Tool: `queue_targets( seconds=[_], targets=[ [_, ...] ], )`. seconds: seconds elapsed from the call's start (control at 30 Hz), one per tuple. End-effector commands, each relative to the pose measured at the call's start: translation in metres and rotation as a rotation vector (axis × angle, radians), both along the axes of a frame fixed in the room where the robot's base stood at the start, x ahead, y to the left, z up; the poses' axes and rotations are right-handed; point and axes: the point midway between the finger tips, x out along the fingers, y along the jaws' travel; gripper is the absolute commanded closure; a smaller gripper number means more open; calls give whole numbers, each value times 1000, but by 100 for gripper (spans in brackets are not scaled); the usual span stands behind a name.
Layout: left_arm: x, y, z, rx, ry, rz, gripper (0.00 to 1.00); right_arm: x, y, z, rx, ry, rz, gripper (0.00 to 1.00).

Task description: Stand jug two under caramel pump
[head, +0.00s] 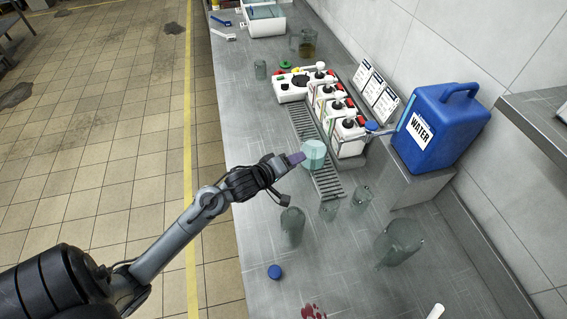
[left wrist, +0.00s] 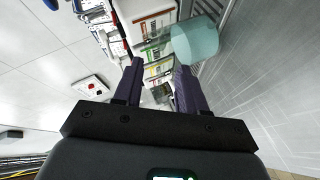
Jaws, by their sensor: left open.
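A pale teal jug (head: 314,154) stands upright on the slotted drip grate (head: 327,182), in front of the near end of a row of white pump units (head: 349,139). The pump labels are too small to read, so I cannot tell which is caramel, and no number shows on the jug. My left gripper (head: 297,158) is at the jug's left side with purple fingers. In the left wrist view its fingers (left wrist: 158,75) are apart with nothing held between them, and the teal jug (left wrist: 197,40) shows beyond the right finger. My right gripper is not seen.
Clear glass vessels (head: 292,226) stand on the near counter, with a large one (head: 399,241) at right. A blue water canister (head: 441,125) stands behind. A blue cap (head: 274,272) and a red spill (head: 313,312) are near the front. The left counter strip is mostly free.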

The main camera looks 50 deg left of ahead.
Motion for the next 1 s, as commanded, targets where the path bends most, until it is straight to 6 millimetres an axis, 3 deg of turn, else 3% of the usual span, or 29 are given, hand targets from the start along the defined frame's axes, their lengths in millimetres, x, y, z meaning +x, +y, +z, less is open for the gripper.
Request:
queue_targets(
  seconds=[0.13, 0.33, 1.0],
  targets=[
    [-22, 0, 9, -1, 2, 1, 59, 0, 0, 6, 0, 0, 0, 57],
    [-38, 0, 15, 0, 1, 0, 59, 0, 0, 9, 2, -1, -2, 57],
    [-42, 0, 16, 0, 0, 1, 59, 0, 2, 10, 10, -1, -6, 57]
  ],
)
